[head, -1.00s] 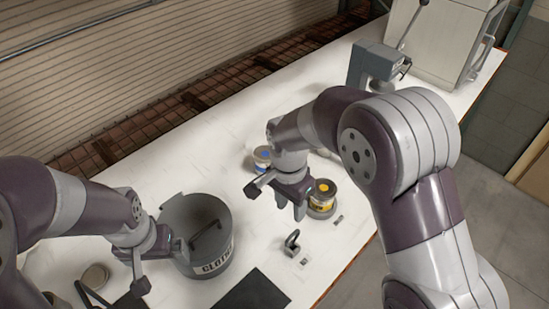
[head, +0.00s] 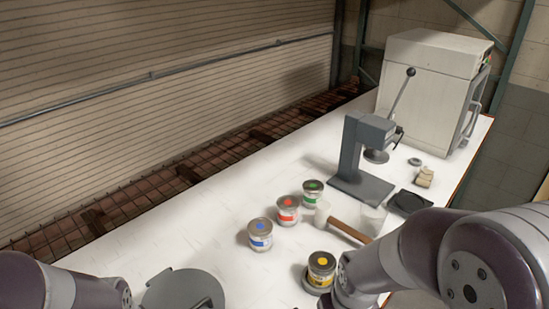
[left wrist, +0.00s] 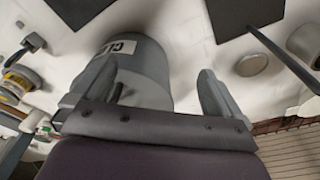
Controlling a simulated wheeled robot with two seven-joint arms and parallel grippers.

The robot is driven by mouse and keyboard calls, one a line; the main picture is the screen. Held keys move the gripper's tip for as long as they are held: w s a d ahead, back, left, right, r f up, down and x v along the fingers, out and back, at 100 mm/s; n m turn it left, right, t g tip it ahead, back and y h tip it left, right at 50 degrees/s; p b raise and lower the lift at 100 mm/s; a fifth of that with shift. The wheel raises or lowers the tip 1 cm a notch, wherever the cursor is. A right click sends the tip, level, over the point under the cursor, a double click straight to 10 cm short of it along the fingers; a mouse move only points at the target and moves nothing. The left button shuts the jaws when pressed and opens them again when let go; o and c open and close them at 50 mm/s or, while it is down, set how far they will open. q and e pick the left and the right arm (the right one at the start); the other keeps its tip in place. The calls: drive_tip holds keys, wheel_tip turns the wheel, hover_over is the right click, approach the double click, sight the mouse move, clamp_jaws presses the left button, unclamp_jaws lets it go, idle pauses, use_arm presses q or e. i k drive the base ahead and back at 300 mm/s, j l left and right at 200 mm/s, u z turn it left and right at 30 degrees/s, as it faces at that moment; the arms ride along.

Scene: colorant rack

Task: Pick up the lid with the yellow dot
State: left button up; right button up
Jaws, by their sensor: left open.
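The lid with the yellow dot (head: 322,260) sits on top of a can with a yellow label (head: 320,275), near the lower middle of the head view. The can stands on a round grey base. A yellow-banded can (left wrist: 18,80) also shows at the left edge of the left wrist view. My left gripper (left wrist: 155,93) is open, its two fingers spread by the grey bin (left wrist: 148,62), with nothing seen held between them. It is outside the head view. My right arm comes in at the lower right of the head view, beside the yellow can; its gripper is not visible.
Cans with blue (head: 260,234), red (head: 287,211) and green (head: 312,194) dots stand behind the yellow one. A wooden-handled mallet (head: 348,231) lies nearby. A grey press (head: 363,160) and white cabinet (head: 430,75) stand farther back. The table's left middle is clear.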

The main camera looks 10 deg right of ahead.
sight(321, 262)
drive_tip(key=l+u, duration=0.3)
drive_tip(key=l, duration=0.45)
drive_tip(key=i+l+u, duration=0.2)
drive_tip(key=l, duration=0.4)
drive_tip(key=l+u, duration=0.15)
drive_tip(key=l, duration=0.4)
